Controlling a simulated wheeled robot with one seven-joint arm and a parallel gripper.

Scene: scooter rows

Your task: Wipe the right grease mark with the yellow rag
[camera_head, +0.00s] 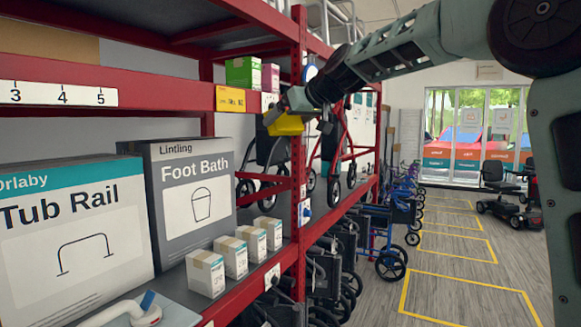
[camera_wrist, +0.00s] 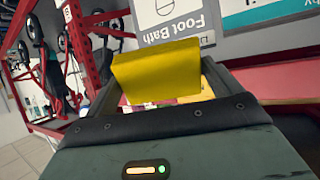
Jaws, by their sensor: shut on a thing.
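My gripper (camera_head: 284,113) is raised in front of the red rack's upright in the head view, near the end of the upper shelf. It is shut on the yellow rag (camera_head: 286,126), which hangs just below the jaws. In the wrist view the yellow rag (camera_wrist: 156,72) spans the space between my fingers and hides what lies behind it. I cannot make out a grease mark in either view; the rag, gripper and arm cover part of the rack.
The upper red shelf edge (camera_head: 160,97) carries a number strip. Below stand a Tub Rail box (camera_head: 70,235), a Foot Bath box (camera_head: 190,190) and several small white cartons (camera_head: 205,272). Rollators line the rack's far side.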

